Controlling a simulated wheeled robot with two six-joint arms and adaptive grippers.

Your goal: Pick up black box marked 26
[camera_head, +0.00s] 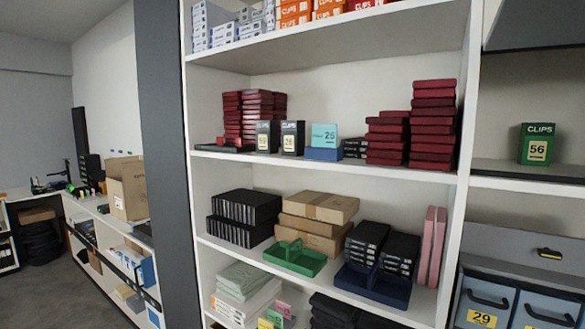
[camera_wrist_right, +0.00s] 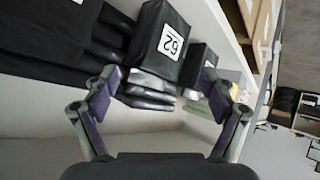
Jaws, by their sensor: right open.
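In the head view, a small upright black box (camera_head: 293,126) with a pale label that seems to read 26 stands on the middle shelf. In the right wrist view, a black box (camera_wrist_right: 157,32) has a white label with two digits, a 2 and a 6 or 9; the tilted view leaves the order unclear. My right gripper (camera_wrist_right: 165,88) is open and empty, its fingers spread below this box in the picture and apart from it. Neither gripper shows in the head view.
Beside it on the shelf (camera_head: 220,154) stand a similar black box (camera_head: 263,137), a teal box marked 25 (camera_head: 324,135) and stacks of dark red boxes (camera_head: 433,125). A green tray (camera_head: 294,258) and black boxes sit below. A green box marked 56 (camera_head: 537,143) stands far right.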

